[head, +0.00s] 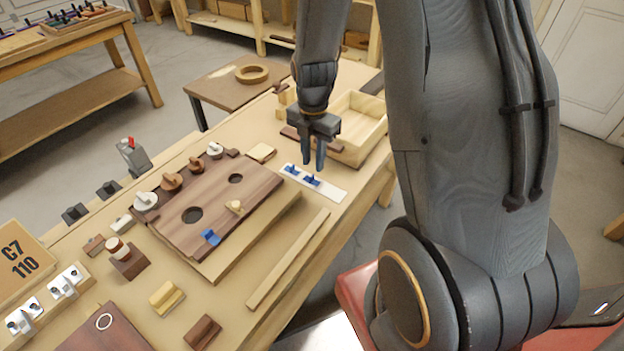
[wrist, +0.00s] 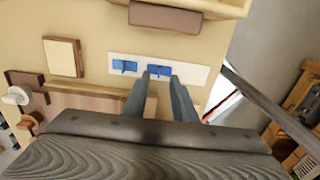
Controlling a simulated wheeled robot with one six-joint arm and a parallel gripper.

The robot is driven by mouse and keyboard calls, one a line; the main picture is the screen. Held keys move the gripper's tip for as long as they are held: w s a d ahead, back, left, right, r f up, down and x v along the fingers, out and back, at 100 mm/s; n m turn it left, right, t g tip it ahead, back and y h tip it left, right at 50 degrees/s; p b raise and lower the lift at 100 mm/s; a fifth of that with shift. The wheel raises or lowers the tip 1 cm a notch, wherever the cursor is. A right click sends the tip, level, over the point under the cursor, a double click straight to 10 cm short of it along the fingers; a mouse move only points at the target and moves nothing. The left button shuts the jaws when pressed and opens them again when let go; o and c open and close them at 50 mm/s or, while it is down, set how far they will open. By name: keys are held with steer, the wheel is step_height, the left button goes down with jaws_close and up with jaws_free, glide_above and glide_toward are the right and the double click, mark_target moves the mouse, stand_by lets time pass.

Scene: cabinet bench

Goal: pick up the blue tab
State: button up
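Two small blue tabs stand on a white strip (head: 332,191) on the bench: one on the left (head: 291,170) and one on the right (head: 312,181). In the wrist view the left tab (wrist: 124,66) is clear of my fingers and the right tab (wrist: 159,70) shows just beyond and between the fingertips. My gripper (head: 313,168) points down over the strip, with its fingers apart and nothing held; it also shows in the wrist view (wrist: 161,78). Whether the fingertips touch the right tab cannot be told. Another blue piece (head: 210,237) sits on the brown board.
A brown board (head: 175,205) with holes and several knobs lies left of the strip. A wooden tray (head: 362,122) stands behind it, with a dark brown block (wrist: 165,19) nearby. A pale wood strip (head: 288,260) lies toward the bench's front edge.

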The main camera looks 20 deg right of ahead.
mark_target(313, 175)
steer(key=shift+f+p, duration=0.9)
steer(key=shift+f, duration=1.55)
jaws_close()
